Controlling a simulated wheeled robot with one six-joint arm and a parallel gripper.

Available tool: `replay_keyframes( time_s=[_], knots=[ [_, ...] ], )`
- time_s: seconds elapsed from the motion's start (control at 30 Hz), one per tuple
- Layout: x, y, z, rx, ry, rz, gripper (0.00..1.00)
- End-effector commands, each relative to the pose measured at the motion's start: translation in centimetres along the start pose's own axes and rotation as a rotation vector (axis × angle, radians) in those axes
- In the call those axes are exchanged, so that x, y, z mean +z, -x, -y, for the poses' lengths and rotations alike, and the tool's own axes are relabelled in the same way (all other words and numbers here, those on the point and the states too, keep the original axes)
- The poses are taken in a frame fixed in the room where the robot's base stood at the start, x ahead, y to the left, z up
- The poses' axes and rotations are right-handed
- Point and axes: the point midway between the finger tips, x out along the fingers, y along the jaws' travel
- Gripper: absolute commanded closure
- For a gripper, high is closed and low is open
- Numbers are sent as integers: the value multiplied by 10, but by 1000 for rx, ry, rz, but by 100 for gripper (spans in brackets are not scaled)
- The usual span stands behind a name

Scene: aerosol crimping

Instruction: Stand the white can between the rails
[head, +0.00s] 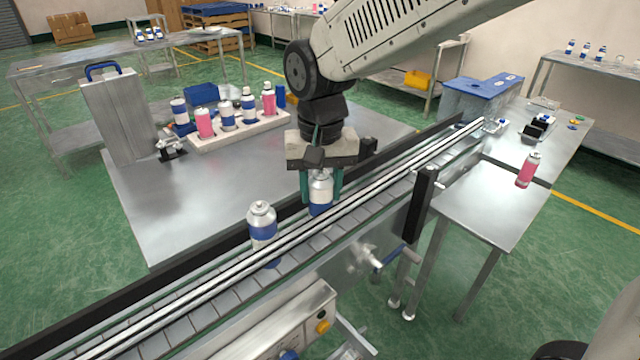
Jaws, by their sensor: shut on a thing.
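My gripper (321,196), with two teal fingers pointing down, is shut on a white can (320,186) with a silver top and a blue lower band. The held can is upright over the conveyor, behind the bright front rail (392,177). Its bottom edge is hidden by the rail, so I cannot tell whether it touches the belt. Another white and blue can (262,222) stands upright on the conveyor, nearer and to the left, with the front rail crossing its lower part.
A white tray (240,138) with several pink and white-blue cans stands on the table behind, beside a grey panel (117,115). A black post (421,204) rises at the conveyor's front side. The belt (215,300) front left is clear.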

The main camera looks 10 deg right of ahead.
Motion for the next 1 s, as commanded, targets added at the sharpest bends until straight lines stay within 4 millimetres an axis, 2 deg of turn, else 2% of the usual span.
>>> replay_keyframes(
  time_s=[0.67, 0.7, 0.77, 1.0],
  knots=[
    [2, -7, 0, 2, -1, 8, 94],
    [2, -6, 0, 2, -1, 7, 55],
    [2, -6, -1, 3, -1, 7, 41],
    [2, -1, -2, 3, -2, 5, 41]
  ],
)
